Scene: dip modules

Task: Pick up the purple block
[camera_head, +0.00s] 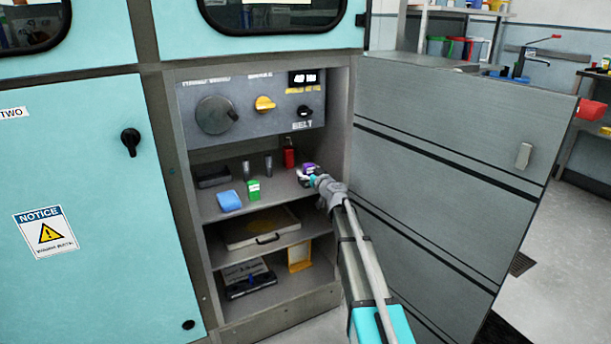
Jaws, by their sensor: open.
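The purple block (309,168) is on the upper shelf of the open cabinet, at its right side. It is small, and my gripper partly covers it. My gripper (308,178) is at the block, with its jaws open. The exact position of the fingers around or beside the block is too small to tell.
The shelf (275,202) also holds a blue item (229,200), a green block (253,190), a red item (289,155) and dark pegs. A control panel (250,108) is above. The open cabinet door (440,150) stands close to my arm's right. Lower shelves hold a tray (262,232) and boxes.

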